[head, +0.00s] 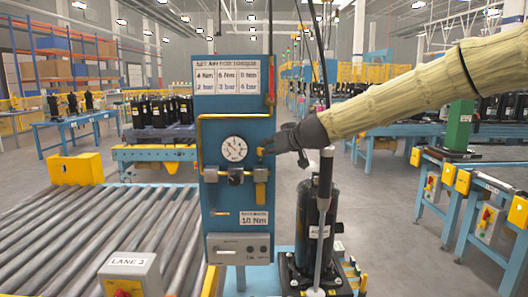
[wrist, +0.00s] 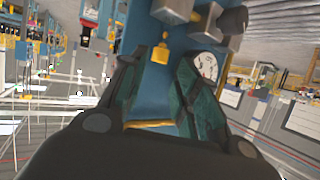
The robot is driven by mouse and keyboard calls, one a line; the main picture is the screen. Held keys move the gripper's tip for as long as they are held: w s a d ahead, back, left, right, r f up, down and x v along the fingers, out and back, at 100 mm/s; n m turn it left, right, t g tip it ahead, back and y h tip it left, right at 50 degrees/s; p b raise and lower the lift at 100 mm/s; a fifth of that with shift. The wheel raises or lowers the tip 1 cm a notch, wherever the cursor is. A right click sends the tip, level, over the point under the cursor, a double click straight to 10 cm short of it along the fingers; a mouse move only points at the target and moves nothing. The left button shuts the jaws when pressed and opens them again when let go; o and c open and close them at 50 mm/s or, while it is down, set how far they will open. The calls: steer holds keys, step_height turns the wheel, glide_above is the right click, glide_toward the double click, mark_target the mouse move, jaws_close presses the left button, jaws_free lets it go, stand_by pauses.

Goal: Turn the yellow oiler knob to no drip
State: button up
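The yellow oiler knob (head: 261,151) sits on the blue panel (head: 222,125), right of the round dial gauge (head: 234,149) and above the oiler body (head: 261,175). My gripper (head: 277,147) reaches in from the right, its fingertips close to the knob. In the wrist view, which is upside down, the knob (wrist: 161,53) shows beyond and between the two spread dark green fingers of my gripper (wrist: 170,58). The gripper is open. Whether a finger touches the knob cannot be told. The knob's setting marks are not readable.
The gauge (wrist: 207,66) is close beside one finger. A yellow pipe (head: 232,117) crosses the panel above. A black compressor (head: 311,225) and an upright grey-black tool (head: 324,190) stand below my forearm. A roller conveyor (head: 110,235) fills the left.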

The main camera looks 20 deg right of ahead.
mark_target(260, 152)
steer(key=shift+x, duration=3.1)
steer(key=shift+c, duration=0.4)
jaws_close()
